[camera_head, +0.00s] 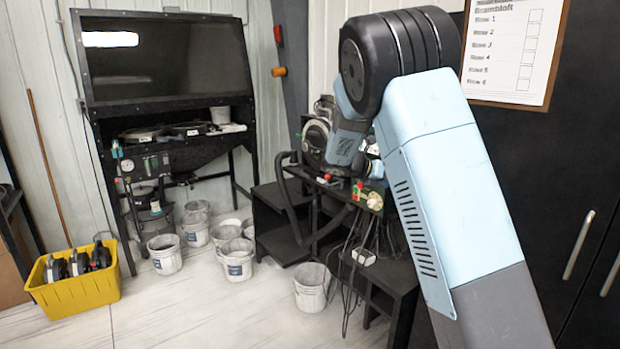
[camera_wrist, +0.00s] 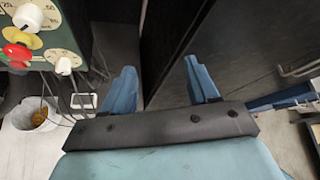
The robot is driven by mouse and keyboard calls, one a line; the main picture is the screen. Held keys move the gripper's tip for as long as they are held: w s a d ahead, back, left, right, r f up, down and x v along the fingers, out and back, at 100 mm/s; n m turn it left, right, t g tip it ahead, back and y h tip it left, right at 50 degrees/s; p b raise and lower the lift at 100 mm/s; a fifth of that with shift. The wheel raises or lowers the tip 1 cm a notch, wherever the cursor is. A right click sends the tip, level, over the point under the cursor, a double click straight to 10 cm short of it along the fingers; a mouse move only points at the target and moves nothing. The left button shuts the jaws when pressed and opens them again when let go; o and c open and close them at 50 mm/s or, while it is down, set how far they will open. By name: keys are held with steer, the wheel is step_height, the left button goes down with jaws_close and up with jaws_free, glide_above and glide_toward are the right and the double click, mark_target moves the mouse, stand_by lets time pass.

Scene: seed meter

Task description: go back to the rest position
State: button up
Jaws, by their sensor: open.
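My gripper (camera_wrist: 162,82) is open in the wrist view, its two blue fingers apart with nothing between them. It hangs in front of dark cabinet surfaces. A green control panel (camera_wrist: 60,23) with white dials, a red knob and a yellow knob is to the left of the fingers, apart from them. In the head view my arm bends over at the top right and its wrist reaches down near the bench with the control box (camera_head: 368,196). The fingertips are not clear there.
A dark bench (camera_head: 287,246) with a machine and hanging cables stands beside my arm. Several white buckets (camera_head: 310,294) stand on the floor. A yellow crate (camera_head: 80,297) is at the left. Black cabinets (camera_head: 575,150) are on the right.

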steer(key=s+d+r+m+g+y, duration=0.1)
steer(key=s+d+r+m+y, duration=0.25)
steer(key=s+m, duration=0.55)
steer(key=s+d+r+m+g+y, duration=0.15)
steer(key=s+r+m+y, duration=0.35)
steer(key=s, duration=0.9)
steer(key=s+a+m+t+y, duration=0.1)
steer(key=s+a+m, duration=0.2)
steer(key=s+m, duration=0.4)
steer(key=s+a+m+t+y, duration=0.2)
steer(key=s+m, duration=0.4)
steer(key=s, duration=0.8)
steer(key=shift+a+f+m, duration=0.4)
steer(key=shift+a+f, duration=0.05)
steer(key=shift+a, duration=0.1)
steer(key=shift+s+t, duration=0.1)
steer(key=shift+t, duration=0.15)
